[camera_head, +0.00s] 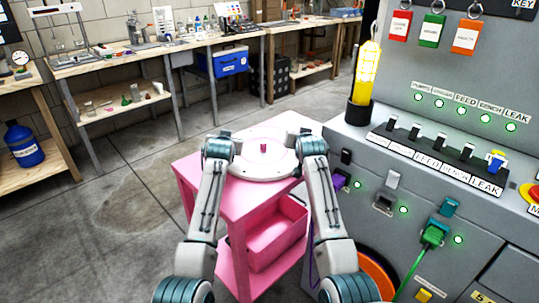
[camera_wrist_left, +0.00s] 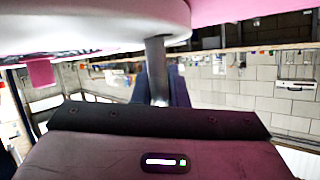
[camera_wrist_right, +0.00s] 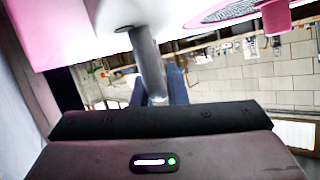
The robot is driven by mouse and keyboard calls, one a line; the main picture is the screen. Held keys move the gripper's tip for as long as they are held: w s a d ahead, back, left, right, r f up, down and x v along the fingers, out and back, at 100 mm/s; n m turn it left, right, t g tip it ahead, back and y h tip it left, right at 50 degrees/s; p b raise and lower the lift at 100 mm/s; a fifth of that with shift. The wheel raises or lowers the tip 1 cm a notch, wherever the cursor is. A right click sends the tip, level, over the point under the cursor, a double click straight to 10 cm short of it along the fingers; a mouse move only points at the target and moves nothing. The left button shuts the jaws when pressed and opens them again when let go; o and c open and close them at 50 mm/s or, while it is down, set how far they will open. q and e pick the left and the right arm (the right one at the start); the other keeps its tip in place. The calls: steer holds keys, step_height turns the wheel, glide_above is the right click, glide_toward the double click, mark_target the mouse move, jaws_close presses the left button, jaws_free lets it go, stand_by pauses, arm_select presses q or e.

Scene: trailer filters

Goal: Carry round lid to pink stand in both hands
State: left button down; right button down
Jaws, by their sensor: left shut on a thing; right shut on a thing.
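The round lid (camera_head: 262,166) is a pale disc with a pink knob in its middle. In the head view it lies level over the top of the pink stand (camera_head: 187,172). I cannot tell whether it touches the stand top or hangs just above it. My left gripper (camera_wrist_left: 160,92) is shut on a grey post at the lid's left side. My right gripper (camera_wrist_right: 162,90) is shut on a matching post at its right side. The lid's white surface (camera_wrist_left: 95,28) and the pink stand top (camera_wrist_left: 245,10) fill the upper left wrist view. My wrists hide the posts in the head view.
A pink bin (camera_head: 272,240) sits on the stand's lower shelf. A grey control panel (camera_head: 430,200) with switches and cables stands close on the right. An orange bucket (camera_head: 378,272) is at its foot. Workbenches (camera_head: 150,55) line the back wall. Floor to the left is clear.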

arm_select(q)
steer(key=c, duration=1.4)
jaws_free()
steer(key=shift+c, duration=0.2)
arm_select(e)
steer(key=c, duration=1.5)
jaws_free()
steer(key=shift+d, duration=0.1)
arm_select(q)
steer(key=shift+s, duration=0.1)
arm_select(e)
steer(key=shift+o, duration=0.2)
steer(key=shift+r, duration=0.1)
arm_select(q)
steer(key=v, duration=0.6)
steer(key=shift+s+r, duration=0.15)
steer(key=shift+s, duration=0.05)
steer(key=shift+s+r, duration=0.2)
steer(key=shift+s, duration=0.2)
arm_select(e)
steer(key=shift+r, duration=0.1)
step_height(320, 180, up, 10)
steer(key=shift+f, duration=0.15)
